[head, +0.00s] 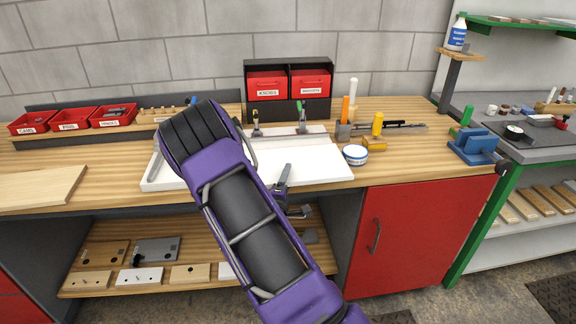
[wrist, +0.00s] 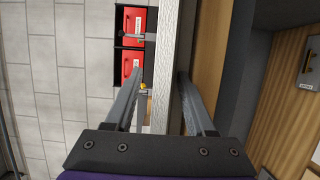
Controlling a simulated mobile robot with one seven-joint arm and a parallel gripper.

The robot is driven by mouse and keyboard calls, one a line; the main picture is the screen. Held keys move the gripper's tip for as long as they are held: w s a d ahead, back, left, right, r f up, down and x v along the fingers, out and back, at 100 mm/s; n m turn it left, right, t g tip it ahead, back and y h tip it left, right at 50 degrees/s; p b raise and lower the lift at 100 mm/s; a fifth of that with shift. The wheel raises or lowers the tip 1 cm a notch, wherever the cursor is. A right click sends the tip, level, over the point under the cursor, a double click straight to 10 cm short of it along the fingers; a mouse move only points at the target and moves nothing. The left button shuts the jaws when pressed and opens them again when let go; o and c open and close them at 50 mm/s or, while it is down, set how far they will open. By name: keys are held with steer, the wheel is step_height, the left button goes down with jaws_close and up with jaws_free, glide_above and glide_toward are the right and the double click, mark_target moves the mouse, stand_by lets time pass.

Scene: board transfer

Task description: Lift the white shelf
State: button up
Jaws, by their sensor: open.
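The white shelf (head: 315,167) is a flat white board lying on the wooden workbench near its front edge. My arm hides its middle-left part in the head view. My gripper (head: 289,194) is at the shelf's front edge, with one finger above and the other lower, in front of the bench edge. In the wrist view the white shelf (wrist: 163,65) shows edge-on between the two spread fingers of my gripper (wrist: 161,76). A gap shows beside the fingers, so the gripper is open. Whether either finger touches the shelf I cannot tell.
Red bins (head: 75,120) stand at the back left, and a red drawer unit (head: 290,88) at the back. A white-and-blue round tin (head: 355,154) sits close to the shelf's right end. A blue vise (head: 474,145) is further right. A red cabinet door (head: 410,235) is below the bench.

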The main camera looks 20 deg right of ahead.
jaws_close()
stand_by(0.3)
step_height(320, 180, up, 16)
steer(key=p, duration=0.2)
steer(key=shift+r+p, duration=0.15)
steer(key=shift+p, duration=0.15)
stand_by(0.6)
